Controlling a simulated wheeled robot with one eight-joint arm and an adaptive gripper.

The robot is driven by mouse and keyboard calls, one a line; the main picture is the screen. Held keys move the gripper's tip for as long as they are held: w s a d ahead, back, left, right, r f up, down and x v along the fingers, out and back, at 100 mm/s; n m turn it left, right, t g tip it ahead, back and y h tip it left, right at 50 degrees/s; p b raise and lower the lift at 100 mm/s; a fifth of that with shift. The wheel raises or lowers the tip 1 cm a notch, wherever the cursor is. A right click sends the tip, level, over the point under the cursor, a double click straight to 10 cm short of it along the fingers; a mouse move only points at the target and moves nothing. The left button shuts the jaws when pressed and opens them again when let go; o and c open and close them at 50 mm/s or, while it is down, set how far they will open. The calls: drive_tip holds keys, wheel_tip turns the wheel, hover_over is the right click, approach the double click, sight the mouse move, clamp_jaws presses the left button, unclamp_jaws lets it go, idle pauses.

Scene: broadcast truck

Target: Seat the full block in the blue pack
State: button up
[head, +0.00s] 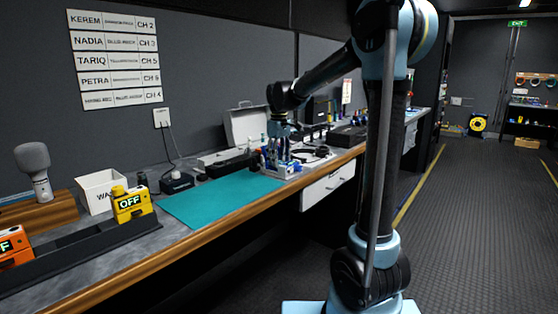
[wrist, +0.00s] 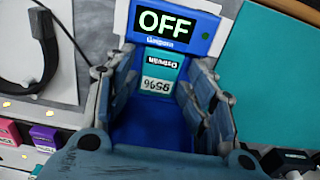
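The blue pack (wrist: 205,42) shows in the wrist view with a lit display reading OFF. A blue block (wrist: 150,125) with a teal and white label, upside down and seeming to read 96%, lies just below that display. I take it as the full block. My gripper (wrist: 160,85) has a finger along each side of the block and appears closed on it. The block lines up with the pack, but I cannot tell how deep it sits. In the head view my gripper (head: 281,143) is low over the bench, where the pack and block are too small to make out well.
Pink (wrist: 9,130) and purple (wrist: 43,138) blocks stand in a rack with small lights. A teal mat (head: 220,198) lies clear on the bench. A yellow pack (head: 131,203) reading OFF, an orange pack (head: 14,247) and a white bin (head: 97,196) are at left. Headphones (head: 312,153) lie beyond my gripper.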

idle(0.3)
wheel_tip(320, 180, up, 12)
idle(0.6)
drive_tip(key=s+d+f+m+t, duration=0.1)
drive_tip(key=s+d+f+m, duration=0.2)
drive_tip(key=s+d+f, duration=0.35)
drive_tip(key=s+d+f+m, duration=0.2)
drive_tip(key=s+d+f, duration=0.2)
drive_tip(key=s+d, duration=0.55)
drive_tip(key=s+d+f+m, duration=0.2)
drive_tip(key=s+d+f, duration=0.1)
drive_tip(key=s+f, duration=0.4)
drive_tip(key=s+d+f+m+t, duration=0.1)
drive_tip(key=s+d+f+m, duration=0.1)
drive_tip(key=s+f, duration=0.6)
wheel_tip(320, 180, down, 2)
drive_tip(key=shift+s+d+f+m, duration=0.15)
drive_tip(key=shift+s+d+m, duration=0.2)
drive_tip(key=shift+m, duration=0.25)
drive_tip(key=shift+w, duration=0.1)
